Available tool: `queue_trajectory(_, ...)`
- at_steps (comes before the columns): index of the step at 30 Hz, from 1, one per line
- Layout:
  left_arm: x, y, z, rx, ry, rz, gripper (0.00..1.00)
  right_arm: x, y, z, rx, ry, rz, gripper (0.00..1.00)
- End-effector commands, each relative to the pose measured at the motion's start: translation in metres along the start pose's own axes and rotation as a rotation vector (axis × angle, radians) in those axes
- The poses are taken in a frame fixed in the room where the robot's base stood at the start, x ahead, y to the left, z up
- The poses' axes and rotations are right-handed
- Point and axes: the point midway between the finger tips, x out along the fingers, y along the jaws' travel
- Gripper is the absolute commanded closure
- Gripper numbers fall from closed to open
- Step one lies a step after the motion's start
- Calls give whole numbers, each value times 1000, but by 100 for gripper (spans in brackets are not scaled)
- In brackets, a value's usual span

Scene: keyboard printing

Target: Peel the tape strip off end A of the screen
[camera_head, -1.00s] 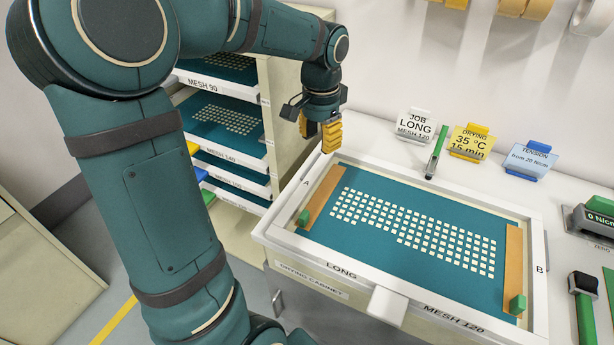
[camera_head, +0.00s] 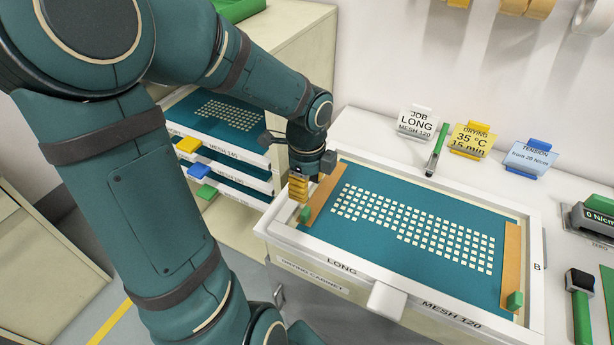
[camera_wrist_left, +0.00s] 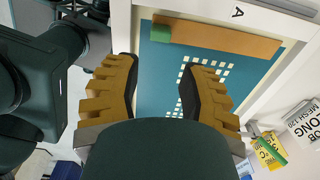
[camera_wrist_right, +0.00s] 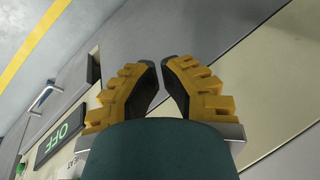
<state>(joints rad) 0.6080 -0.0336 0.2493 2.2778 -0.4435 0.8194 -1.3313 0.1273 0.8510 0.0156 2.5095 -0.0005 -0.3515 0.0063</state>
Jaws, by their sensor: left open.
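The screen (camera_head: 360,232) is a teal mesh in a white frame with rows of pale squares. An orange-brown tape strip (camera_head: 327,194) with a green tab (camera_head: 305,214) lies flat along its end A, at the left. In the left wrist view the strip (camera_wrist_left: 225,39) and tab (camera_wrist_left: 160,33) lie beyond the fingers, near the letter A. My left gripper (camera_head: 298,192) is open and empty, just above the left frame edge near the tab, partly hiding the A edge. My right gripper (camera_wrist_right: 159,64) shows only in its wrist view, empty, with a narrow gap between its fingers.
A second tape strip (camera_head: 511,265) with a green tab lies at end B. A rack of screens (camera_head: 215,122) is at the left. A green-handled tool (camera_head: 581,300) lies at the right.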

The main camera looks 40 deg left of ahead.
Motion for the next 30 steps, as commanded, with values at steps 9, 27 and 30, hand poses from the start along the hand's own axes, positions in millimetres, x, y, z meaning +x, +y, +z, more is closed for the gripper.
queue_trajectory(9,63,1,0,-1,2,4,59,22,8,3,-3,-3,-1,100)
queue_trajectory(27,110,0,0,-2,0,0,59,40,15,0,-5,9,0,100)
queue_trajectory(30,110,0,0,-2,0,0,59,40,15,0,-5,9,0,100)
